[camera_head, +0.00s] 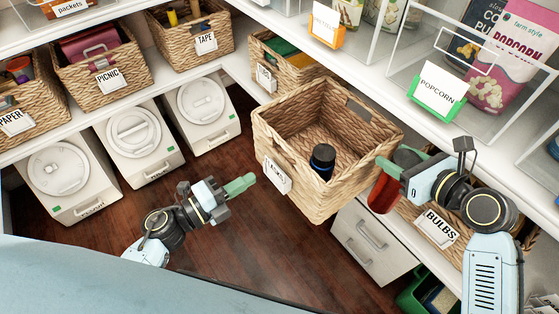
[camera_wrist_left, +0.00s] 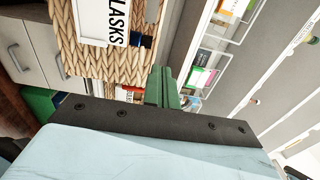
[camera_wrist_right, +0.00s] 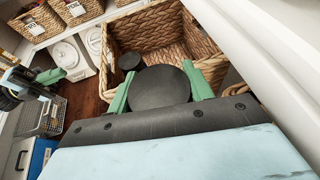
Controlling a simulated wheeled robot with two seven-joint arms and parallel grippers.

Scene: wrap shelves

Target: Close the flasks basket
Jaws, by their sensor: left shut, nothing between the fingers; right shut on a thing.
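The flasks basket (camera_head: 285,150) is a woven basket pulled well out from its shelf, its open top facing up; its white label (camera_head: 277,176) also shows in the left wrist view (camera_wrist_left: 103,20). A dark flask with a blue rim (camera_head: 322,158) stands inside it. My right gripper (camera_head: 388,165) is shut on a red flask (camera_head: 383,193) beside the basket's right wall; the flask's dark round lid (camera_wrist_right: 160,88) lies between the green fingers in the right wrist view. My left gripper (camera_head: 242,184) is shut and empty, just left of the basket's front, apart from it in the head view.
Behind are the picnic basket (camera_head: 110,82) and tape basket (camera_head: 206,45) on a shelf above white lidded bins (camera_head: 132,130). The bulbs basket (camera_head: 437,228) is below right, near a drawer unit (camera_head: 372,245). Clear wooden floor (camera_head: 260,250) lies below.

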